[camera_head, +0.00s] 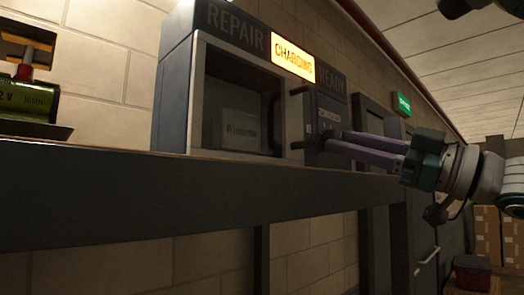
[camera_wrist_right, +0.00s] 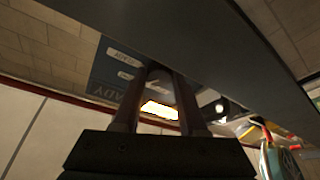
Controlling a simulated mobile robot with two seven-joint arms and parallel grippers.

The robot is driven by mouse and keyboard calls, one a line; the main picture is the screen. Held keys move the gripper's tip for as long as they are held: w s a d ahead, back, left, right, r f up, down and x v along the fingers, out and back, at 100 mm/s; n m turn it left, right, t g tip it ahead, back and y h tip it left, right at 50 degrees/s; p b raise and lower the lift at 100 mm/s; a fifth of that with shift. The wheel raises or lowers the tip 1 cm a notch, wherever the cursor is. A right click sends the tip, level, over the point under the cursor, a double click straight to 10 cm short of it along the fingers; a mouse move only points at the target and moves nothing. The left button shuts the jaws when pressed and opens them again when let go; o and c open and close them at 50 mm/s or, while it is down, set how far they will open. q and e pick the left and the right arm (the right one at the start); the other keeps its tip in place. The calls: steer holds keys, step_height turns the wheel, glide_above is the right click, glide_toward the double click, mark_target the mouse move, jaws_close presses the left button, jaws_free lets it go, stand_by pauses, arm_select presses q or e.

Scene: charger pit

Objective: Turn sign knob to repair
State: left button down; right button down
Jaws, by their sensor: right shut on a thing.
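The sign strip on the charger box reads REPAIR (camera_head: 236,27), CHARGING (camera_head: 293,60) and READY (camera_head: 333,82). The CHARGING panel is lit yellow; REPAIR and READY are dark. My right gripper (camera_head: 338,144) reaches in from the right, its purple-grey fingers at the box's right front side. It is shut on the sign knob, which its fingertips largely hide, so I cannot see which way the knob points. In the right wrist view the two fingers (camera_wrist_right: 158,85) point at the box front, with the lit panel (camera_wrist_right: 160,109) behind them. My left gripper is not in view.
The box has an open bay with a pale block (camera_head: 241,130) inside. It stands on a dark ledge (camera_head: 200,195) crossing the view. A green battery-like cylinder (camera_head: 28,100) is at the far left. A red bin (camera_head: 472,272) and cardboard boxes (camera_head: 487,235) stand at the lower right.

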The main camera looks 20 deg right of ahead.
steer(key=n+g, duration=0.1)
steer(key=n, duration=0.1)
steer(key=n+g+p, duration=0.1)
steer(key=n, duration=0.1)
steer(key=n+y, duration=0.1)
steer(key=n, duration=0.2)
steer(key=shift+w+d+r+g+p, duration=0.1)
steer(key=shift+d+r+g+p, duration=0.1)
steer(key=shift+r+g+p, duration=0.15)
steer(key=n+g+p, duration=0.1)
steer(key=n+g, duration=0.1)
steer(key=n, duration=0.2)
steer(key=shift+n, duration=0.6)
steer(key=shift+c, duration=2.2)
jaws_free()
steer(key=shift+d, duration=0.1)
